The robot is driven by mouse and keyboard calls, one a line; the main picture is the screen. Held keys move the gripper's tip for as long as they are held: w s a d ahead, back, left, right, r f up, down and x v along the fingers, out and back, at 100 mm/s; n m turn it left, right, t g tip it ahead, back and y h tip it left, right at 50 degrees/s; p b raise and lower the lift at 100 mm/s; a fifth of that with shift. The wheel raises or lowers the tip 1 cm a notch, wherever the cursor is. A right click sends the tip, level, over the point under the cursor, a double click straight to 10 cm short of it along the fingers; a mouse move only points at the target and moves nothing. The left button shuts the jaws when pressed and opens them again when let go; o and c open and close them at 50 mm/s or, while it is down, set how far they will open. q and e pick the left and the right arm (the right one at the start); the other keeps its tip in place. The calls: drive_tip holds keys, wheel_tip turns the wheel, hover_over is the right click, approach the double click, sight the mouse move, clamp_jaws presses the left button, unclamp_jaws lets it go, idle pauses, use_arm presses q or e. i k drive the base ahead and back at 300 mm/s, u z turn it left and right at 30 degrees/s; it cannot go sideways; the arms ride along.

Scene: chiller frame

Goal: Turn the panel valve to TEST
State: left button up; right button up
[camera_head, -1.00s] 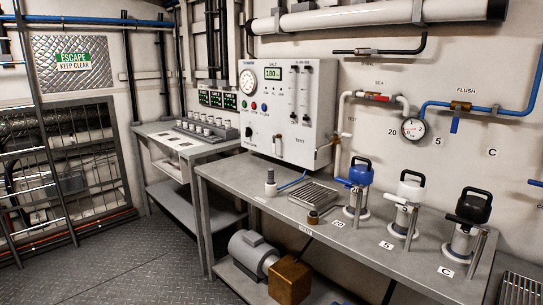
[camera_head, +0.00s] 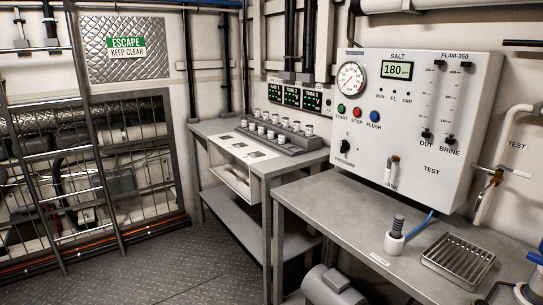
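The white control panel (camera_head: 415,125) stands on the back of the grey bench at the right. Low on its front is the panel valve (camera_head: 391,170), a small pale lever with a brownish upper end. The lever looks close to upright, with the word TANK just below it. The word TEST (camera_head: 432,169) is printed on the panel to the right of the valve. Which end of the lever is its pointer is too small to tell. Neither of my grippers shows in this view.
The bench (camera_head: 340,215) carries a white holder with a dark threaded post (camera_head: 396,235) and a slotted metal tray (camera_head: 458,260). A pipe with a brass fitting (camera_head: 493,178) is right of the panel. A second bench (camera_head: 215,127) with several small cups stands left. Floor (camera_head: 200,280) is clear at front left.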

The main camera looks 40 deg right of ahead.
sight(388, 171)
drive_tip(key=i, duration=1.9)
drive_tip(key=z, duration=0.65)
